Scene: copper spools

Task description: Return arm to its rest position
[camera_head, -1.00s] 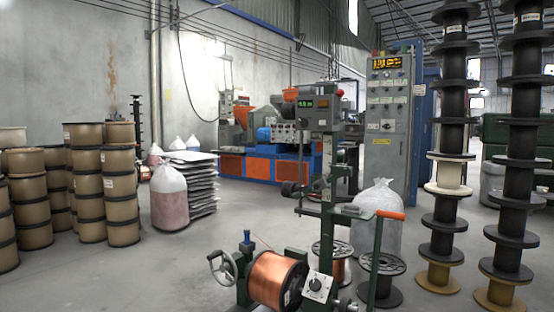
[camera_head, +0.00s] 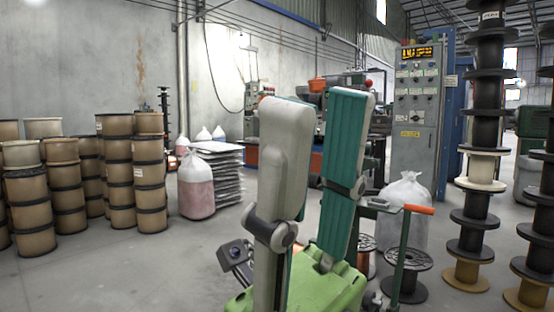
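My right gripper (camera_head: 319,104) stands large and close in the middle of the camera_head view, fingers pointing up. Its two long grey and teal fingers rise from a green body at the bottom edge. The fingers are apart, with background showing between them, and nothing is held. My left gripper is not in view. The gripper hides most of the winding machine behind it, including its large copper spool. The machine's orange handle (camera_head: 419,209) shows to the right of the gripper.
Stacked tan drums (camera_head: 121,178) stand on the left. A clear bag (camera_head: 196,190) and stacked sheets (camera_head: 225,178) are behind. On the right are a grey cabinet (camera_head: 412,140), a white bag (camera_head: 405,225), a black spool (camera_head: 408,270) and tall spool columns (camera_head: 480,110). Floor at lower left is clear.

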